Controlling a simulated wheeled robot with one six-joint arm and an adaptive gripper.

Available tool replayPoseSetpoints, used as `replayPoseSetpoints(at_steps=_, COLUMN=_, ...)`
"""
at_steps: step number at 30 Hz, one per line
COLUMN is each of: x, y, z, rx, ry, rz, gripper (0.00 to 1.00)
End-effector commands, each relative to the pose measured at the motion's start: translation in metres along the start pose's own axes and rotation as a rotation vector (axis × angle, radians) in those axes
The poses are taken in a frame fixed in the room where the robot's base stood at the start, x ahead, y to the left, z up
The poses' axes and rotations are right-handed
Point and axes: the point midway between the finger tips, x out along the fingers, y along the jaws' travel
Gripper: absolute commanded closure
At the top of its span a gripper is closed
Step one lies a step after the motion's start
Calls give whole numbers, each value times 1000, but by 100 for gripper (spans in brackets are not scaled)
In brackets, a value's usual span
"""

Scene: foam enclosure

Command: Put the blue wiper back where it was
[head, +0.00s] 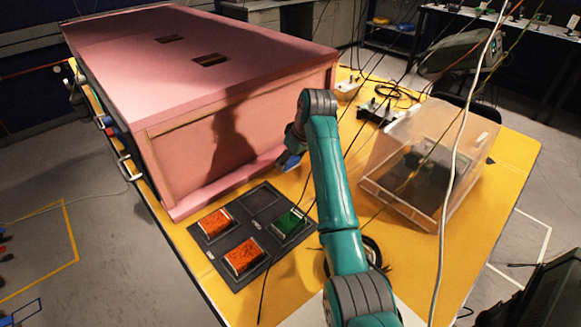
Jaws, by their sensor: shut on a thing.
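The blue wiper (291,162) shows as a small blue patch at the end of my arm, beside the pink foam box. My gripper (290,152) is shut on it and holds it above the yellow table; the arm hides most of the gripper, so the exact grip is hard to see. A black tray (247,229) lies on the table to the lower left of the gripper. It holds two orange wipers (215,224) on its left and front sides and a green wiper (290,222) on its right. The tray's far compartment (262,198) is empty.
The large pink foam box (210,100) stands left of and behind the gripper, its front ledge close to the tray. A clear plastic case (425,165) stands right of my arm. Cables and small devices (378,110) lie behind it. Thin cords hang across the view.

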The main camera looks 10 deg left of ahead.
Motion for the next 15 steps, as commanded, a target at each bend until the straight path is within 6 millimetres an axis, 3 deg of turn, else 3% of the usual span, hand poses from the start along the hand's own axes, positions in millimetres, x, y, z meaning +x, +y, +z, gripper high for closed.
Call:
replayPoseSetpoints(at_steps=6, x=26, y=0, z=12, rx=0, ry=-3, rz=-2, gripper=74)
replayPoseSetpoints(at_steps=15, x=28, y=0, z=12, rx=0, ry=-1, rz=-1, gripper=74)
